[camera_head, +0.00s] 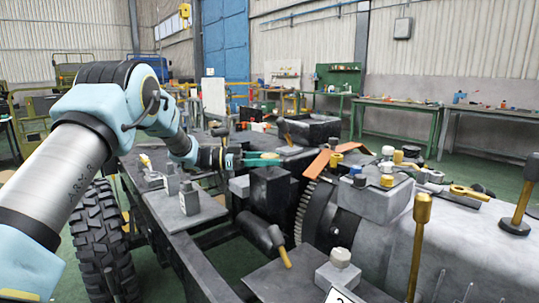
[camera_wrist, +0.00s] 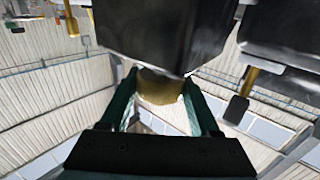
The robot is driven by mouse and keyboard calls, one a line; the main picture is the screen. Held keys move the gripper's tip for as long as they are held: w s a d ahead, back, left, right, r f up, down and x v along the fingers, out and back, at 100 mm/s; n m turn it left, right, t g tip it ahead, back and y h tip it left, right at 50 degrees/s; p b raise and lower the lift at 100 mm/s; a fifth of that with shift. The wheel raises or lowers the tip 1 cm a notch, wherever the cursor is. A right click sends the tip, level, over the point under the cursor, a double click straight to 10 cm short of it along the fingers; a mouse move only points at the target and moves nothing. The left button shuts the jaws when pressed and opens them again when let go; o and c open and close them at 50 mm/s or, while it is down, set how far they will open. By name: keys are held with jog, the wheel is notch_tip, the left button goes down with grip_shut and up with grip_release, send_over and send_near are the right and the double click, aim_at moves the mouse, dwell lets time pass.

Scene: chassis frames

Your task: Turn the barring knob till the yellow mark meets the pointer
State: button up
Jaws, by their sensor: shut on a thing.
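My gripper (camera_head: 262,159) is at the middle of the head view, reaching in from the left beside a black block (camera_head: 270,188). In the wrist view my gripper (camera_wrist: 160,84) has its two green fingers on either side of a round brass-coloured knob (camera_wrist: 160,90), closed on it. The knob sits against a large black block (camera_wrist: 170,35). The toothed flywheel (camera_head: 303,210) stands right of the block in the head view, with an orange angled piece (camera_head: 318,162) above it. I cannot make out the yellow mark or the pointer for certain.
The grey engine housing (camera_head: 380,200) with several small caps fills the right. A dark cylinder with a brass tip (camera_head: 262,235) lies below the block. A large tyre (camera_head: 103,240) is at lower left.

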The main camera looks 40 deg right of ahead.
jog(key=shift+m+g+y, duration=0.6)
jog(key=o, duration=1.4)
jog(key=shift+c, duration=0.2)
jog(key=b+v, duration=0.1)
jog(key=v, duration=0.9)
jog(key=shift+w+a, duration=0.2)
jog(key=shift+w, duration=0.15)
